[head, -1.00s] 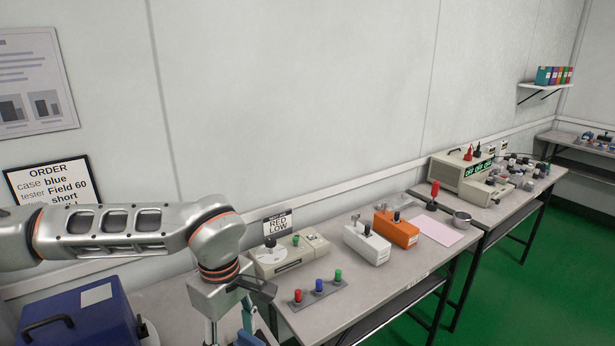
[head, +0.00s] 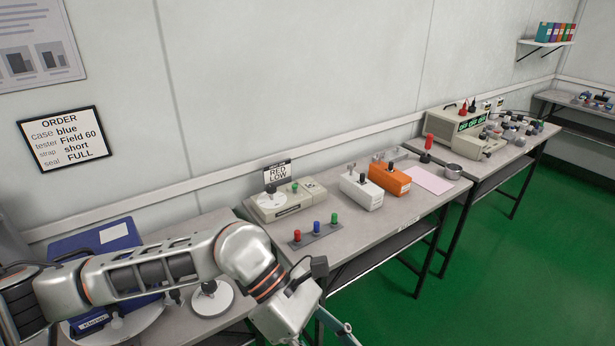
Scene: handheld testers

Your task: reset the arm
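My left arm (head: 150,268) comes in from the left and reaches across the near bench, with its wrist bent down at the lower middle. My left gripper is mostly below the bottom edge; only a small blue-grey part (head: 338,328) that may belong to it shows, and its fingers cannot be made out. My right arm and gripper are not in view. A blue case (head: 95,243) stands behind and partly under my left arm on the near bench.
A beige tester (head: 285,203), a red-blue-green peg strip (head: 317,234), a white box (head: 361,190) and an orange box (head: 390,178) stand on the middle bench. A round white disc (head: 212,300) lies close beside my arm. The green floor (head: 480,270) is clear at right.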

